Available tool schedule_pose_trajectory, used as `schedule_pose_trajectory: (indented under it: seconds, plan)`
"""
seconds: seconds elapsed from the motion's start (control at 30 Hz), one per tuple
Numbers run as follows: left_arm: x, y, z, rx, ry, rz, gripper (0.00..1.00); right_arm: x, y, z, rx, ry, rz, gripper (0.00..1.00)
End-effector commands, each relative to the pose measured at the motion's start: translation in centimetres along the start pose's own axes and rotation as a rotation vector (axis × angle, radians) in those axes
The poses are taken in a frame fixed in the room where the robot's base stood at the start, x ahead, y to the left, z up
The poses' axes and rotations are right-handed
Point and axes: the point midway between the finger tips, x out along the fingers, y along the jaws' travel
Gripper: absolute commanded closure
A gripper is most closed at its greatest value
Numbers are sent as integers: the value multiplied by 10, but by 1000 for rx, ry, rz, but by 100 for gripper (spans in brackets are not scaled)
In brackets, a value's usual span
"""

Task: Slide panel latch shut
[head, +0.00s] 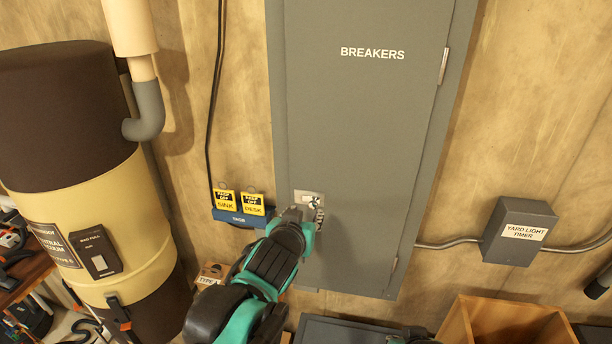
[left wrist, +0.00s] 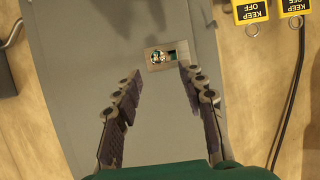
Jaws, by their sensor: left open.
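The grey panel door (head: 370,130), lettered BREAKERS, stands closed on the wall in the head view. Its latch (head: 307,197) is a small pale plate near the door's lower left edge. My left gripper (head: 316,212) reaches up to it from below and partly covers it. In the left wrist view the latch (left wrist: 161,57) shows a light plate with a dark opening on its right side. There the left gripper (left wrist: 158,78) is open and empty, its two fingers apart with the latch just beyond and between their tips. I cannot tell whether a finger touches it.
Yellow tags hang on a blue rack (head: 240,217) left of the panel. A tan and brown tank (head: 95,220) stands at far left. A grey timer box (head: 519,231) is on the wall at right. A wooden box (head: 505,322) sits low at right.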

Motion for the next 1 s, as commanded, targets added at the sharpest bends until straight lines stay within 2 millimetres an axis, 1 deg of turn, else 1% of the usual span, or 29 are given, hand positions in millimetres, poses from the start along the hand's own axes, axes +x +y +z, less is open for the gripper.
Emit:
schedule_pose_trajectory:
  seconds: [0.07, 0.17, 0.4, 0.6, 0.73, 0.97, 1.0]
  plan:
    - [4, 2, -2, 0, 3, 3, 59, -1, 0, 0, 0, -1, 0, 100]
    - [14, 1, -2, 1, 3, 1, 59, -1, 0, 0, 0, -1, 0, 100]
    - [51, 1, -2, 1, 2, 1, 59, -3, 0, -2, 0, 0, 0, 100]
    - [72, 1, -2, 0, 2, 1, 59, -5, 0, -3, 0, 0, 0, 100]
    - [77, 1, -1, 1, 2, 1, 59, -5, 0, -3, 0, 0, 0, 100]
    - [78, 1, -1, 1, 2, 1, 59, -5, 0, -3, 0, 0, 0, 100]
    - [78, 1, -1, 1, 2, 1, 67, -5, 0, -3, 0, 0, 0, 100]
